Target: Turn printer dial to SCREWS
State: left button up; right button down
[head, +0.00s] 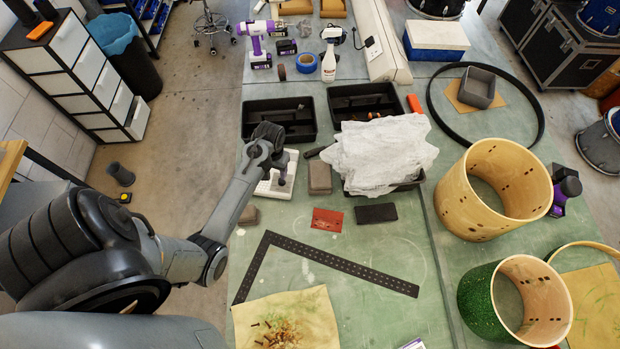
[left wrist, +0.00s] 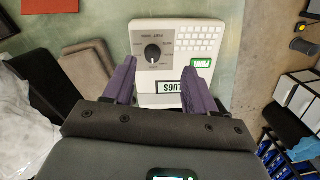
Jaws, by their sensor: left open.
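The label printer (head: 270,187) is a white device on the green bench in the head view, partly covered by my left gripper (head: 286,172). In the left wrist view the printer (left wrist: 215,60) has a grey panel with a round black dial (left wrist: 152,53), a keypad and a small green display. A white pointer mark shows on the dial; the words around it are too small to read. A label or window on the printer reads LUGS (left wrist: 180,87), seen upside down. My left gripper (left wrist: 166,65) is open, its purple fingers apart over the printer and not closed on the dial.
Black trays (head: 278,120) lie behind the printer. A brown block (head: 319,177) and a crumpled white cloth (head: 380,153) are to its right. A red card (head: 327,220), a dark block (head: 376,213) and a black metal square (head: 340,264) lie nearer. Wooden drum shells (head: 495,190) stand at right.

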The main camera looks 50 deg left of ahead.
pick_arm(q)
jog(key=shift+t, duration=0.3)
jog(key=f, duration=0.3)
jog(key=w+f, duration=0.1)
jog(key=f, duration=0.2)
jog(key=w+f, duration=0.1)
jog(key=f, duration=0.2)
jog(key=shift+a+f, duration=0.1)
jog(key=shift+a, duration=0.1)
pick_arm(e)
jog(key=shift+s+a+f, duration=0.1)
jog(key=shift+s+f, duration=0.05)
pick_arm(q)
grip_shut()
pick_arm(e)
jog(key=shift+a, duration=0.1)
